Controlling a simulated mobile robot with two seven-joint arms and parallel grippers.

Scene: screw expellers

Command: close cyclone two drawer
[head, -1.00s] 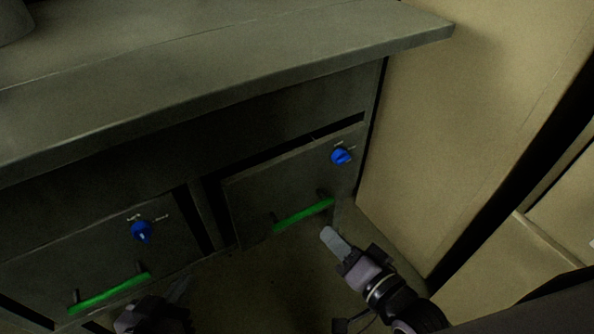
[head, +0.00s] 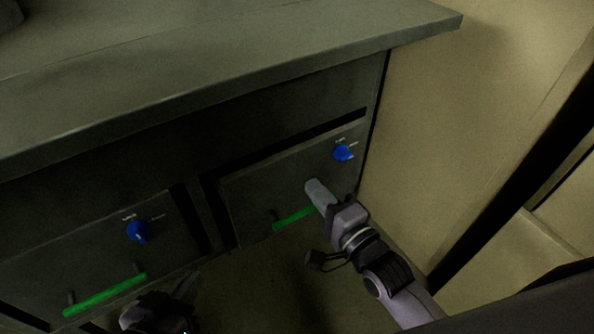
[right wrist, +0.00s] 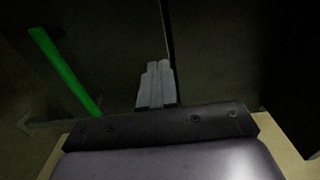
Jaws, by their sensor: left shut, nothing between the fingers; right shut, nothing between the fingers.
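The cabinet has two drawer fronts with green handles. The right drawer (head: 260,190) has a blue knob (head: 343,153) and a green handle (head: 293,218); a dark gap runs along its top edge. The left drawer (head: 85,245) has a blue knob (head: 138,231) and a green handle (head: 105,295). Small labels are unreadable. My right gripper (head: 316,190) is shut and empty, its tips at the right drawer front above the handle, hiding the handle's right end. Its shut fingers (right wrist: 156,85) show in the right wrist view, beside the green handle (right wrist: 64,70). My left gripper (head: 188,285) is shut, low, right of the left handle.
A grey countertop (head: 220,65) overhangs the drawers. A beige wall (head: 450,120) stands close on the right. A beige box-like surface (head: 520,255) lies at lower right. Open floor (head: 260,285) shows below the drawers.

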